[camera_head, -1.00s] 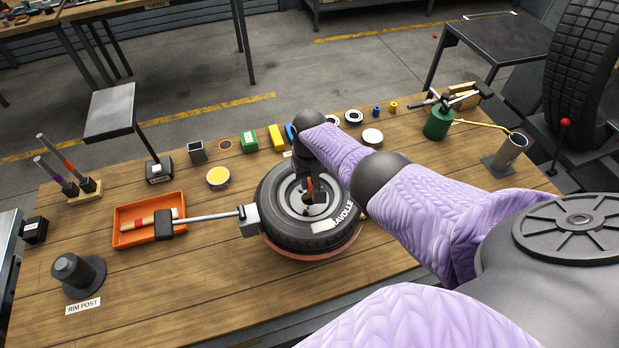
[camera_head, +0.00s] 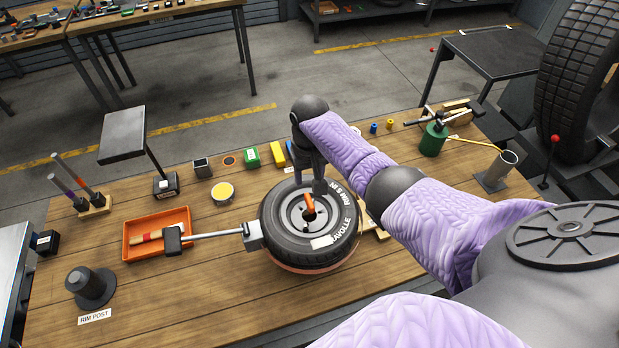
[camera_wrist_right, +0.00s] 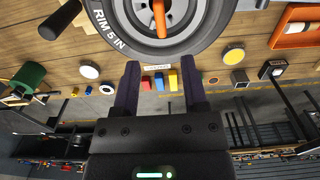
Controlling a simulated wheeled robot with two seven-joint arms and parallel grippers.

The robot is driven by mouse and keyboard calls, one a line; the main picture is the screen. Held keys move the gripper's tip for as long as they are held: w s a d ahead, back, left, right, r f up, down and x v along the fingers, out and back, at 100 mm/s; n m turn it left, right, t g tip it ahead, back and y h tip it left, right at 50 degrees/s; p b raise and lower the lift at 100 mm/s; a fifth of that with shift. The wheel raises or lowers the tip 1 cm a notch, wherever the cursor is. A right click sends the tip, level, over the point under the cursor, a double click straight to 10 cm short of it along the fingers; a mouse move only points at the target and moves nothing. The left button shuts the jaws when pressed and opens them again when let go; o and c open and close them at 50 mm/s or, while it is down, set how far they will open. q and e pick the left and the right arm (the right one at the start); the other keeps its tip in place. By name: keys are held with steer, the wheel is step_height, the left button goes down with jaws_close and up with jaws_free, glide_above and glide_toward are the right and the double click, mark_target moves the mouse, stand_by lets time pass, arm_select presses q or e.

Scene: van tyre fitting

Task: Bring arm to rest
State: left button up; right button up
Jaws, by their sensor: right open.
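My right gripper (camera_head: 311,183) is open and empty, just above the far side of the small tyre on its rim (camera_head: 285,235). In the right wrist view the fingers of my right gripper (camera_wrist_right: 160,85) stand apart with nothing between them, and the tyre (camera_wrist_right: 205,38) lies beyond the fingertips. An orange part (camera_head: 309,203) stands in the hub of the rim; it also shows in the right wrist view (camera_wrist_right: 159,15). My left gripper is not in view.
An orange tray (camera_head: 187,216) with a wooden-handled tool lies left of the tyre. A rim post (camera_head: 90,284) stands front left. Coloured blocks (camera_head: 278,153) line the far edge.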

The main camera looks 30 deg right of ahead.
stand_by(0.3)
steer(key=s+a+f+n+t, duration=0.2)
steer(key=s+a+f+n, duration=0.2)
steer(key=s+a, duration=0.55)
steer(key=s+r+t, duration=0.1)
steer(key=s+r, duration=0.6)
steer(key=s, duration=0.6)
step_height(320, 180, down, 30)
steer(key=s+n+b, duration=0.1)
steer(key=s+b, duration=0.1)
steer(key=b, duration=1.1)
steer(key=s+d+f+g+b, duration=0.1)
steer(key=s+f+b, duration=0.5)
steer(key=f, duration=0.6)
steer(key=s+d+f+g+b, duration=0.1)
steer(key=s+f+b, duration=0.5)
steer(key=f, duration=0.5)
steer(key=shift+s+d+f, duration=0.4)
steer(key=shift+s, duration=0.6)
